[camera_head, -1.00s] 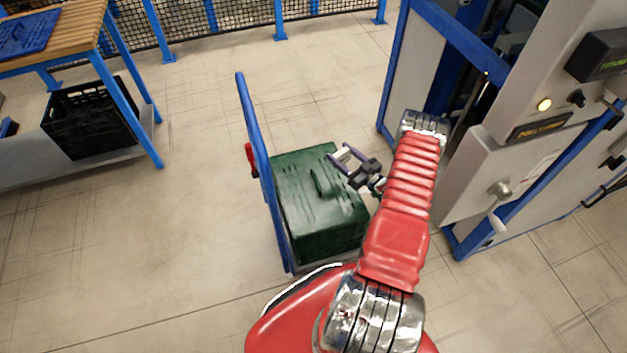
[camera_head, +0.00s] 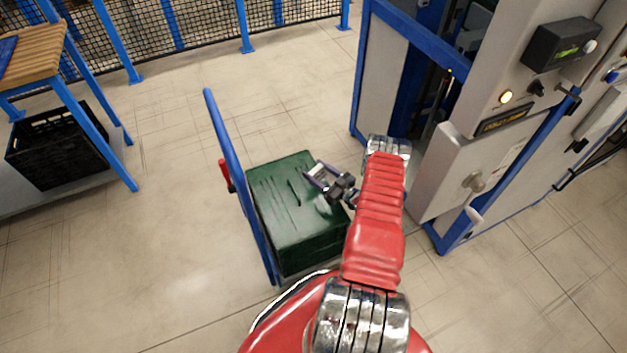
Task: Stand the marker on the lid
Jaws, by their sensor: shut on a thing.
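A dark green crate (camera_head: 310,238) with a scuffed flat lid (camera_head: 276,205) stands on a low trolley with a blue handle. My own red arm hides the front right of the crate.
The trolley's blue handle (camera_head: 228,150) rises along the crate's left side. A machine with a grey door (camera_head: 470,175) and blue frame stands close at right. A black crate (camera_head: 55,148) is under a wooden-topped table (camera_head: 32,55) at left. Open floor lies between.

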